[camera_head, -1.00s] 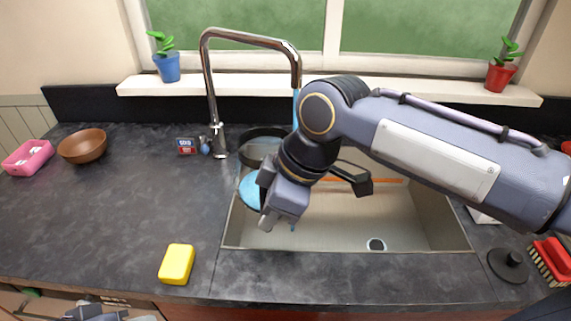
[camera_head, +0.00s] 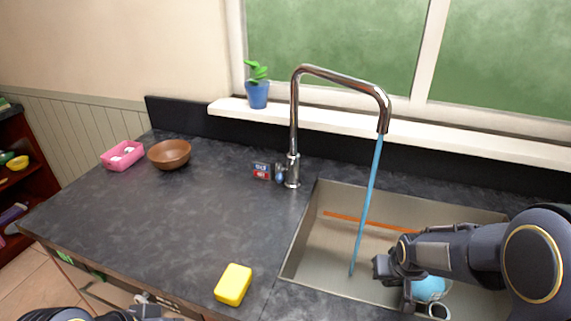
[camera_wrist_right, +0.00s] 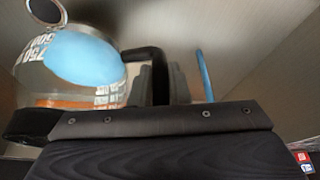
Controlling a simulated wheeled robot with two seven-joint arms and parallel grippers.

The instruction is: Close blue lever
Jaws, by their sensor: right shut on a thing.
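The blue lever (camera_head: 280,175) is small, at the left of the chrome faucet's (camera_head: 293,140) base. A blue water stream (camera_head: 366,205) runs from the spout into the sink. My right gripper (camera_head: 390,282) is in the sink's front right part, apart from the lever. It is shut on the black handle (camera_wrist_right: 150,65) of a glass jug. The jug (camera_wrist_right: 80,75) holds blue water and shows partly behind my right arm in the head view (camera_head: 428,288). My left gripper (camera_head: 150,308) is at the bottom edge, cut off, away from the lever; its jaws are unclear.
A yellow sponge (camera_head: 233,284) lies near the counter's front edge. A brown bowl (camera_head: 170,154) and a pink box (camera_head: 122,155) are at the far left. The counter (camera_head: 215,215) between them is clear.

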